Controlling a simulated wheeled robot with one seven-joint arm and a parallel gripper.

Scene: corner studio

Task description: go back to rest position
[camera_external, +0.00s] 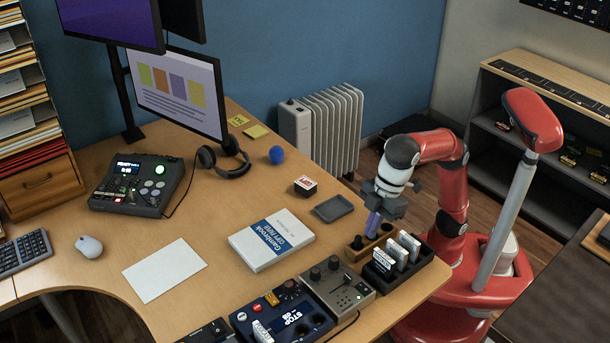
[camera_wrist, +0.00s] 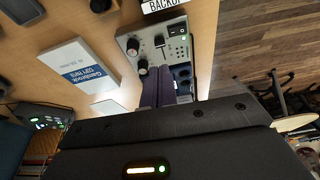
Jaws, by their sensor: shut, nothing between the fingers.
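My red arm reaches from the right over the desk's right end. My gripper (camera_external: 373,224) points down over the wooden block (camera_external: 354,254) there. Its purple fingers are together and nothing shows between them. The wrist view shows the same shut fingers (camera_wrist: 168,80) in front of a grey control box (camera_wrist: 150,45). In the external view I cannot tell whether the fingertips touch the wooden block or hang just above it.
A black rack (camera_external: 414,273) with white cards stands close beside the gripper. The grey control box (camera_external: 337,288) is nearer the front.

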